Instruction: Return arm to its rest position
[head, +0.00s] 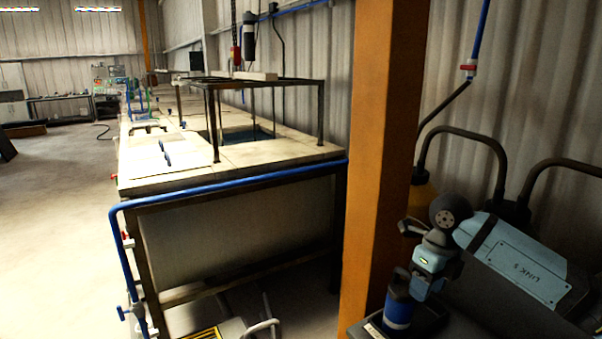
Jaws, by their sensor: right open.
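My right arm (515,270) comes in from the right, with a light blue link and a dark round joint, and bends down at the wrist. My right gripper (390,327) is low in the view, below the blue wrist section, just right of the orange post's foot. It is open, and I see nothing held in it. Its fingertips are hard to make out against the dark surroundings. My left arm and left gripper are not in view.
An orange post (383,120) stands close to my right gripper, on its left. A long tank bench (235,160) with a blue pipe (230,185) along its edge lies further left. Dark curved tubes (465,133) rise behind my right arm. The floor (50,220) at left is clear.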

